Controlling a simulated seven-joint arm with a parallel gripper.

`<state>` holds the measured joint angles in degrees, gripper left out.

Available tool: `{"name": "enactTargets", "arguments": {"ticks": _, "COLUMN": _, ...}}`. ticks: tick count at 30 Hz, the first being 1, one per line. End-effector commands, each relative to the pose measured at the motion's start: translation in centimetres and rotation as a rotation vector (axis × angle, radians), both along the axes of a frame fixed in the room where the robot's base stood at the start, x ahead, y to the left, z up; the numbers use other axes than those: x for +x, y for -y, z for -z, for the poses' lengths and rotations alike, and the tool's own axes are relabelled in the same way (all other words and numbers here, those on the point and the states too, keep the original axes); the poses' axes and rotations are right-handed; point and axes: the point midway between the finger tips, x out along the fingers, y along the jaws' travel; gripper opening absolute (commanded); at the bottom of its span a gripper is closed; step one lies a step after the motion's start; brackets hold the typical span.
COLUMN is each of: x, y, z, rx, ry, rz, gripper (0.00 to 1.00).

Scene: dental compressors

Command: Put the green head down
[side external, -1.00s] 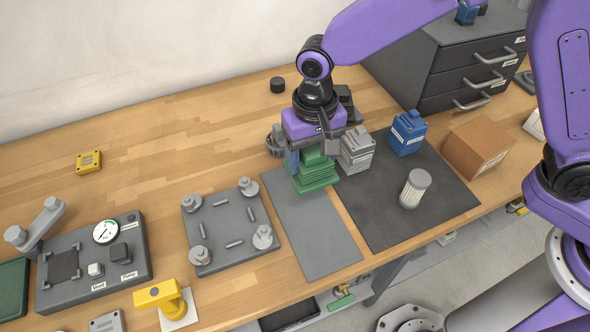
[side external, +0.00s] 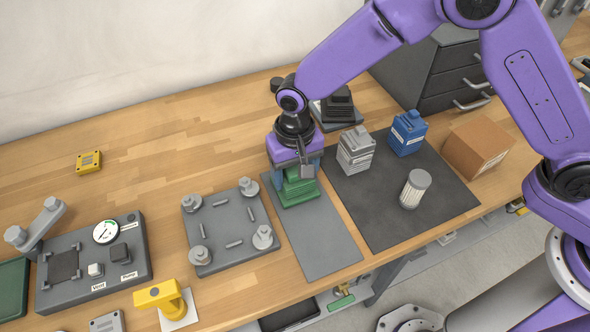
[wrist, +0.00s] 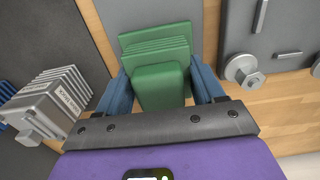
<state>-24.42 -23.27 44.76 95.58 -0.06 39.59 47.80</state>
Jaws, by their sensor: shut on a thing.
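The green head (side external: 298,192) is a ribbed block, also seen in the wrist view (wrist: 158,75). My gripper (side external: 294,172) is shut on it from above, with a blue finger on each side in the wrist view (wrist: 163,88). The head is at the back end of the plain light grey mat (side external: 322,240). I cannot tell whether its underside touches the mat. A grey head (side external: 356,152) and a blue head (side external: 407,133) stand upright on the dark mat (side external: 440,190) to the right.
A white ribbed cylinder (side external: 414,188) stands on the dark mat, with a cardboard box (side external: 477,148) beside it. A grey plate with posts (side external: 228,225) lies left of the light mat. A dark stepped unit (side external: 338,108) stands behind. The front of the light mat is clear.

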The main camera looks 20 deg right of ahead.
Motion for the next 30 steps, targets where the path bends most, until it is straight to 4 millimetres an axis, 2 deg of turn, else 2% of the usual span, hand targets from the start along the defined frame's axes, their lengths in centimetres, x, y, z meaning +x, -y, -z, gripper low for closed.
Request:
{"name": "enactTargets", "arguments": {"ticks": 5, "x": 0.0, "y": 0.0, "z": 0.2, "rx": 0.001, "ry": 0.001, "rz": 0.0, "gripper": 0.12}}
{"name": "enactTargets", "arguments": {"ticks": 6, "x": 0.0, "y": 0.0, "z": 0.3, "rx": 0.0, "ry": 0.0, "rz": 0.0, "gripper": 0.71}}
{"name": "enactTargets", "arguments": {"ticks": 8, "x": 0.0, "y": 0.0, "z": 0.3, "rx": 0.0, "ry": 0.0, "rz": 0.0, "gripper": 0.9}}
{"name": "enactTargets", "arguments": {"ticks": 9, "x": 0.0, "y": 0.0, "z": 0.3, "rx": 0.0, "ry": 0.0, "rz": 0.0, "gripper": 0.93}}
{"name": "enactTargets", "arguments": {"ticks": 20, "x": 0.0, "y": 0.0, "z": -0.2, "rx": 0.0, "ry": 0.0, "rz": 0.0, "gripper": 0.93}}
{"name": "enactTargets", "arguments": {"ticks": 23, "x": 0.0, "y": 0.0, "z": -1.4, "rx": 0.002, "ry": 0.002, "rz": 0.0, "gripper": 0.93}}
{"name": "enactTargets", "arguments": {"ticks": 30, "x": 0.0, "y": -0.1, "z": -6.1, "rx": 0.003, "ry": 0.003, "rz": 0.0, "gripper": 0.93}}
